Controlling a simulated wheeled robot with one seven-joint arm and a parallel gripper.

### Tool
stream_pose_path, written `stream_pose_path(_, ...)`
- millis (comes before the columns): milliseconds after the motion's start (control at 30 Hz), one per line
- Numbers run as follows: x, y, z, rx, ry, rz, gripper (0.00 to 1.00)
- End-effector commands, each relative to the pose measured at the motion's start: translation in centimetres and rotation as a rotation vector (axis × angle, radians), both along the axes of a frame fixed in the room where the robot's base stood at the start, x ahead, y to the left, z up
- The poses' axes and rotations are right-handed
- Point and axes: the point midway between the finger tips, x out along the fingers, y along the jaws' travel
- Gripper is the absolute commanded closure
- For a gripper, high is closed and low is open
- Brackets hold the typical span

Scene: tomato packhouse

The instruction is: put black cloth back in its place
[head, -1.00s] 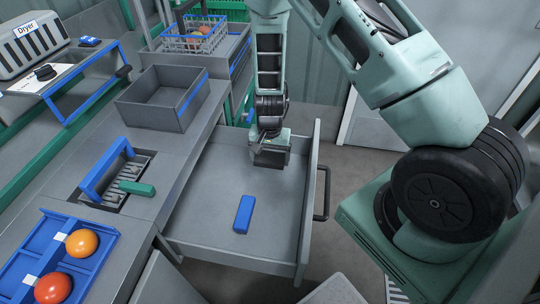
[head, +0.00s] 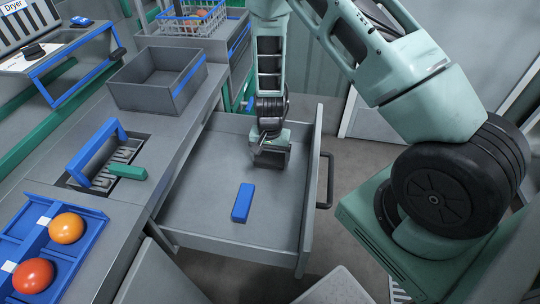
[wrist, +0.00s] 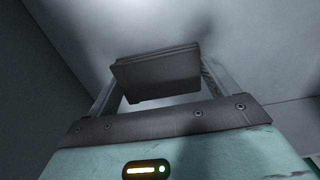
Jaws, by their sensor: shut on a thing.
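The black cloth (wrist: 158,75) shows in the wrist view as a dark, flat, folded piece between my two fingers. My gripper (head: 270,160) is shut on it. In the head view my gripper points down inside the open grey drawer (head: 190,238), towards its far end. The cloth is hard to tell from the dark gripper parts there. I cannot tell whether it touches the drawer floor.
A blue block (head: 242,203) lies in the drawer, nearer than my gripper. The drawer floor around it is bare.

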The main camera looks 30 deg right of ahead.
Motion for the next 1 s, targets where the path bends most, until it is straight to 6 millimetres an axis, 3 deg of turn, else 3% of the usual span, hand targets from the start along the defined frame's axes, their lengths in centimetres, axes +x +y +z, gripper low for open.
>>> stream_pose_path(733,0.00,0.01,-0.75,0.000,0.000,0.001,0.32)
stream_pose_path(767,0.00,0.01,-0.69,0.000,0.000,0.001,0.08)
stream_pose_path(800,0.01,0.00,-0.66,0.000,0.000,0.001,0.00)
stream_pose_path(1000,-0.01,0.02,-0.67,0.000,0.000,0.001,0.03)
